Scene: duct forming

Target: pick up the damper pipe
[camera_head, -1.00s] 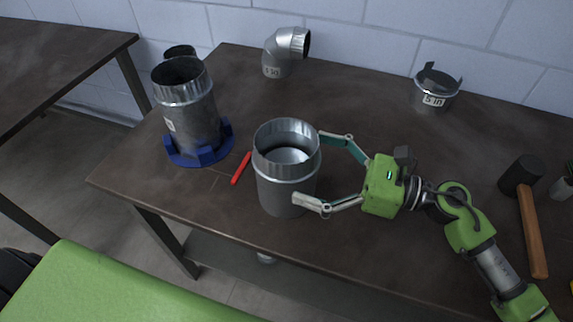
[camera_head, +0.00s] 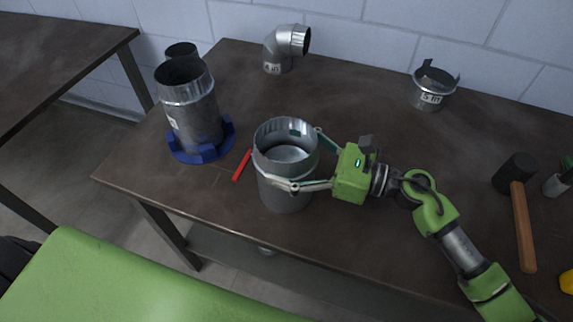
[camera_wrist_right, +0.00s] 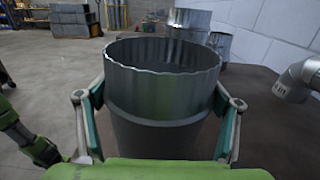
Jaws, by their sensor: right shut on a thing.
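The damper pipe (camera_head: 285,187) is an open metal cylinder with a disc inside it, standing upright near the front edge of the table. My right gripper (camera_head: 301,160) reaches in from the right, with its two fingers on opposite sides of the pipe, shut on it. In the right wrist view the pipe (camera_wrist_right: 160,107) fills the space between the fingers of the right gripper (camera_wrist_right: 160,125). Its crimped rim faces up. The pipe's base seems to be at the tabletop; I cannot tell whether it touches.
A metal pipe (camera_head: 190,105) stands in a blue holder (camera_head: 209,152) at the left. A red stick (camera_head: 242,165) lies between it and the damper pipe. An elbow (camera_head: 277,48) and a labelled collar (camera_head: 433,88) stand at the back. A mallet (camera_head: 523,225) lies at the right.

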